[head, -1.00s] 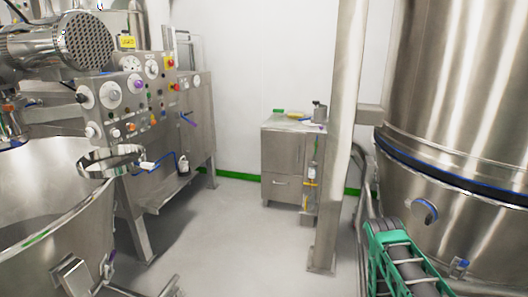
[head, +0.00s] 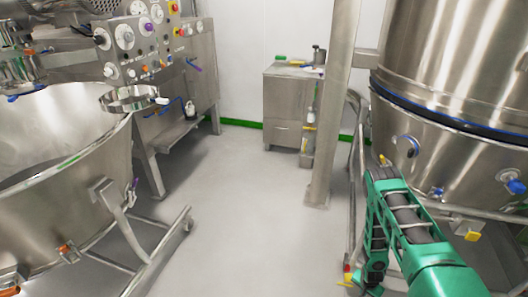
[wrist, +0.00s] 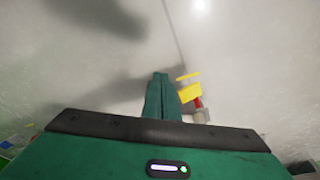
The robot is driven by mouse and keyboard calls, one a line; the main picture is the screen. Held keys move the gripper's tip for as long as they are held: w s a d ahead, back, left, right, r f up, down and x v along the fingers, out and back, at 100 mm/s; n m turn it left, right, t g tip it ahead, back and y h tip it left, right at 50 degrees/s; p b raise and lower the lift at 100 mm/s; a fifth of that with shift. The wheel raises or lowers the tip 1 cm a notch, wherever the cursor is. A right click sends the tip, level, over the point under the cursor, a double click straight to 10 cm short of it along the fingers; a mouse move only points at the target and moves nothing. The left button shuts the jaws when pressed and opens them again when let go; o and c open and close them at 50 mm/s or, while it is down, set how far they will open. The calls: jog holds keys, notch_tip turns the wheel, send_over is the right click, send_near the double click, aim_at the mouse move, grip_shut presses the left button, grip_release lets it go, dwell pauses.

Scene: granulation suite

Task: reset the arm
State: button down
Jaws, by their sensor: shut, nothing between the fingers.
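My green arm shows at the lower right of the head view, with its elbow raised and its forearm hanging down. My gripper (wrist: 160,78) shows in the wrist view as two green fingers pressed together, with nothing between them. It points at a pale grey, blurred surface. In the head view the arm's lower end (head: 374,278) is near the bottom edge, and the fingertips are hard to make out there.
A red and yellow fitting (head: 347,274) is close beside the arm's lower end; it seems to show beside the fingers in the wrist view (wrist: 190,93). A large steel vessel (head: 455,95) stands close right. A steel post (head: 332,120), cabinet (head: 288,105) and open bowl (head: 65,190) stand around clear floor (head: 235,205).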

jog(key=w+a+r+n, duration=0.15)
jog(key=w+r, duration=0.45)
jog(key=r, duration=0.7)
jog(key=w+a+r+n, duration=0.15)
jog(key=w+r, duration=0.35)
jog(key=r, duration=0.7)
jog(key=s+a+r+n+t+y, duration=0.1)
jog(key=a+r, duration=0.2)
jog(key=r, duration=1.1)
jog(key=s+a+r+n+t, duration=0.1)
jog(key=s+a+r, duration=0.15)
jog(key=r, duration=1.25)
jog(key=s+a+r+n+t, duration=0.1)
jog(key=s+a+r+n, duration=0.15)
jog(key=s+r, duration=0.75)
jog(key=s+a+r+n, duration=0.2)
jog(key=s+a+r, duration=0.1)
jog(key=s+r, duration=0.65)
jog(key=s+d+f+m+g, duration=0.1)
jog(key=s+d+m+g, duration=0.1)
jog(key=s+d, duration=0.3)
jog(key=s+d+f+m+g, duration=0.1)
jog(key=s+d+m, duration=0.3)
jog(key=s, duration=0.8)
jog(key=shift+d+m+g+y, duration=0.35)
jog(key=shift+d+g+y, duration=0.05)
jog(key=shift+d+g, duration=0.5)
